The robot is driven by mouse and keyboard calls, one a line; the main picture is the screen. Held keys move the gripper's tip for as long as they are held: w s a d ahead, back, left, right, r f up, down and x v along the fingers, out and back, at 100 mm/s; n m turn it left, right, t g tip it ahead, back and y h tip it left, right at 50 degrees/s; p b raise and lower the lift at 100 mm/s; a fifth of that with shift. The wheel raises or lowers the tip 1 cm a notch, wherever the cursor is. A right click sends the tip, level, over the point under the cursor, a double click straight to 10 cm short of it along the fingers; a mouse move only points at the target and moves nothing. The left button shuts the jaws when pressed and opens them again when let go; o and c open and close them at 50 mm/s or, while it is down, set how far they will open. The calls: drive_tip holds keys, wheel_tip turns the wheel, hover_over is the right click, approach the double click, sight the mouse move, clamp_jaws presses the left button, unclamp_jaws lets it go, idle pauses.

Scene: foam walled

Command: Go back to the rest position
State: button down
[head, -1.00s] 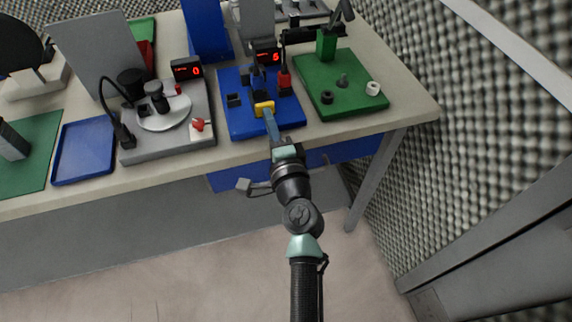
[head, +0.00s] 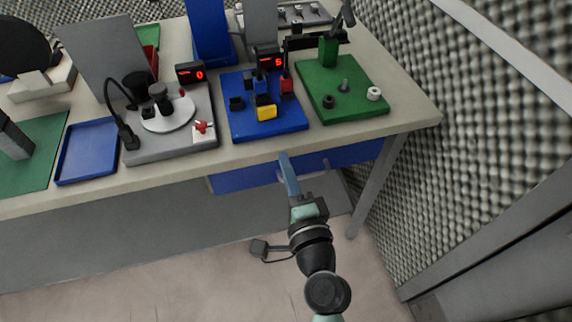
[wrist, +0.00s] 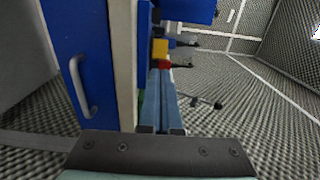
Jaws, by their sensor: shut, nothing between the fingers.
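My gripper (head: 285,158) is shut and empty, its blue fingers held together. In the head view it is just off the front edge of the table, in front of the blue board (head: 245,129). A yellow block (head: 266,112) sits at the front of that board, apart from the fingers. The wrist view shows the shut fingers (wrist: 160,98) pointing past the table edge, with the yellow block (wrist: 160,48) beyond them.
The table (head: 250,152) has a blue drawer (head: 245,178) under its front edge; its handle (wrist: 80,88) shows in the wrist view. A green board (head: 350,107) lies right, a grey station (head: 185,140) left. A foam wall (head: 440,190) stands right. The floor in front is clear.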

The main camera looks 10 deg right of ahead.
idle(0.7)
drive_tip(key=w+a+r+n+t+y, duration=0.15)
drive_tip(key=r+n, duration=0.25)
drive_tip(key=r, duration=0.4)
drive_tip(key=w+a+r+n+t, duration=0.1)
drive_tip(key=a+r+n, duration=0.2)
drive_tip(key=r, duration=0.6)
drive_tip(key=w+a+r+n+t+y, duration=0.1)
drive_tip(key=a+r+n, duration=0.25)
drive_tip(key=r, duration=0.45)
drive_tip(key=s+r+n+t+h, duration=0.15)
drive_tip(key=s+r, duration=0.25)
drive_tip(key=r, duration=0.4)
drive_tip(key=s+r+n+t+h, duration=0.1)
drive_tip(key=s+r+n+t, duration=0.15)
drive_tip(key=s+r, duration=0.45)
drive_tip(key=s+r+n+t+h, duration=0.1)
drive_tip(key=s+r+n+t, duration=0.15)
drive_tip(key=r, duration=0.75)
wheel_tip(320, 180, up, 13)
drive_tip(key=p, duration=1.3)
drive_tip(key=shift+w+a+f+n+g, duration=0.2)
drive_tip(key=shift+w+a+n+g, duration=0.1)
drive_tip(key=shift+w+a, duration=0.1)
